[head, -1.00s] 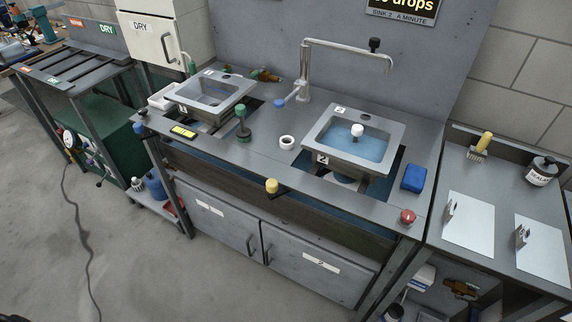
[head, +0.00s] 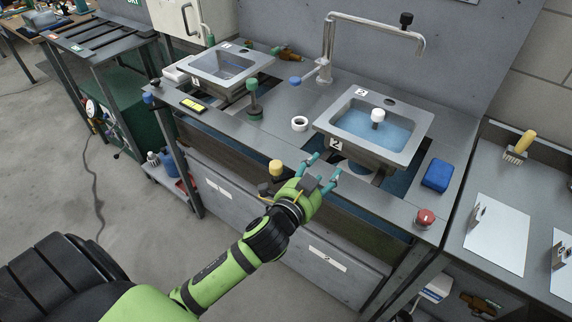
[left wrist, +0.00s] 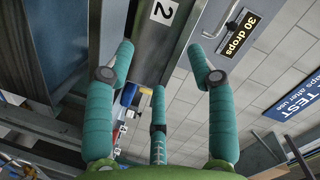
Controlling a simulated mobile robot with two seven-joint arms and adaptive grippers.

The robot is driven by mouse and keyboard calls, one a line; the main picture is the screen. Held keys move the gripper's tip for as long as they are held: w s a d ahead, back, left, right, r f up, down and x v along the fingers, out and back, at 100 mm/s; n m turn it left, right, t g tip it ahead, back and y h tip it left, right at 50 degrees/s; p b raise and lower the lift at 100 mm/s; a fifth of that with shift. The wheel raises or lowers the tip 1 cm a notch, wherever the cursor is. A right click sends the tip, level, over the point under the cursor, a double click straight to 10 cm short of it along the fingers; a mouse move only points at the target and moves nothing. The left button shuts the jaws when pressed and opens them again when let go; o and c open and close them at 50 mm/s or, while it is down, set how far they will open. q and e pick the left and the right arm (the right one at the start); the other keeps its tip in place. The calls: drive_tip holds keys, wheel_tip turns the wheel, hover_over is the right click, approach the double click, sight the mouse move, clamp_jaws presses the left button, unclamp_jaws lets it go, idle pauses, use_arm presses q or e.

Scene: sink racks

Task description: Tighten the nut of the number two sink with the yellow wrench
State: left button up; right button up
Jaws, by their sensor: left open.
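The number two sink (head: 408,150) is a grey basin with blue water and a white-capped plug in it, set in the bench on the right side of the head view. My left gripper (head: 323,172) is open and empty, in front of and below the sink's front left corner. In the left wrist view its teal fingers (left wrist: 160,75) are spread with nothing between them, and a grey surface with a "2" label (left wrist: 163,12) lies beyond them. I cannot make out the nut or a yellow wrench. My right gripper is not in view.
A yellow knob (head: 276,167) on the bench front is close to my left gripper. The tap (head: 328,50), a white ring (head: 299,124), a blue block (head: 437,174) and a red knob (head: 425,217) are around the sink. The number one sink (head: 222,65) is at left.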

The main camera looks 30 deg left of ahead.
use_arm(q)
drive_tip(key=w+d+r+m+t+h, duration=0.2)
drive_tip(key=d+r+m+h, duration=0.8)
drive_tip(key=r+m+h, duration=0.3)
drive_tip(key=s+d+r+m+g+h, duration=0.1)
drive_tip(key=d+r+m+g+h, duration=0.15)
drive_tip(key=m, duration=0.45)
drive_tip(key=m+g+y, duration=1.6)
drive_tip(key=m, duration=0.1)
hover_over(276, 164)
drive_tip(key=shift+h, duration=0.25)
wheel_tip(276, 164, down, 11)
drive_tip(key=shift+w+f, duration=0.1)
drive_tip(key=shift+a, duration=0.15)
wheel_tip(276, 164, down, 7)
drive_tip(key=shift+r+p, duration=0.1)
drive_tip(key=shift+p, duration=0.55)
clamp_jaws()
